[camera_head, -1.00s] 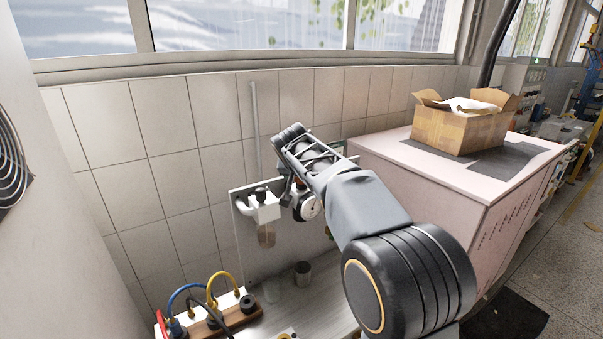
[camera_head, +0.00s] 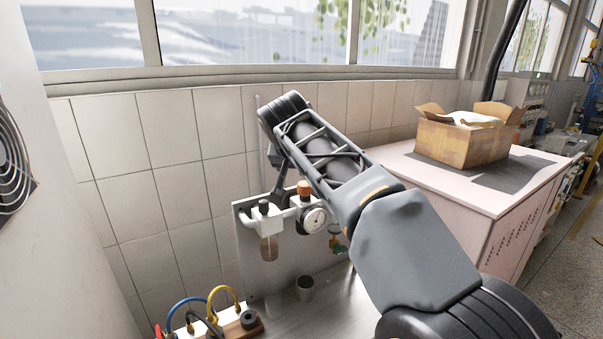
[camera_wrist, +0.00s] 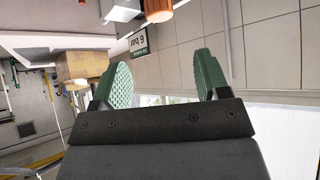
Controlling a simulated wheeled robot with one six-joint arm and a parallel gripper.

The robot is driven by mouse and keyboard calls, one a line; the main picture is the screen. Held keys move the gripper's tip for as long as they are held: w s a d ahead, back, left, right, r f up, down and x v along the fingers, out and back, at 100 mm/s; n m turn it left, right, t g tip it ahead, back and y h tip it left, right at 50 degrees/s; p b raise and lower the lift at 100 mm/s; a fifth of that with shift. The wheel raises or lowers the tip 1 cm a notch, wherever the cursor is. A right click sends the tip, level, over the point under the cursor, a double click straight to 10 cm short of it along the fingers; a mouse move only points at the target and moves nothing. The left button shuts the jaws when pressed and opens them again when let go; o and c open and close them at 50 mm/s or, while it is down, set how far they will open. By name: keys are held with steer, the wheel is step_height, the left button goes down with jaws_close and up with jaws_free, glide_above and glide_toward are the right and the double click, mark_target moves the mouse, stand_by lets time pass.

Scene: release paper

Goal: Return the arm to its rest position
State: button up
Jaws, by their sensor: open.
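My arm reaches forward and up to the left from the lower right in the head view. My gripper (camera_wrist: 162,82) shows in the wrist view with two green ridged fingers apart and nothing between them. In the head view the gripper's fingers are mostly hidden by the arm. The arm's end is in front of the tiled wall, close above the air regulator unit (camera_head: 268,218) with its round gauge (camera_head: 315,219) and orange-brown knob (camera_head: 304,188). I cannot tell whether anything touches.
A cardboard box (camera_head: 459,141) with a white item sits on the pink cabinet (camera_head: 450,193) at right. A metal cup (camera_head: 304,288) stands on the bench (camera_head: 325,310). A wooden block with colored cables (camera_head: 215,326) is at lower left. A sign (camera_wrist: 139,42) hangs on the wall.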

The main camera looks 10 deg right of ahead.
steer(key=shift+s+a+r, duration=0.1)
steer(key=shift+s+r, duration=0.2)
steer(key=s+a+f+n+g+y, duration=0.1)
steer(key=s+f+n, duration=0.1)
steer(key=f, duration=0.4)
steer(key=s+f+n+g+y, duration=0.1)
steer(key=s+f+n, duration=0.15)
steer(key=f, duration=0.35)
steer(key=s+d+f+g+y, duration=0.1)
steer(key=s+d+f, duration=0.3)
steer(key=s+f, duration=1.1)
steer(key=shift+s+d+g, duration=0.3)
steer(key=shift+s+g, duration=0.5)
steer(key=shift+s, duration=0.55)
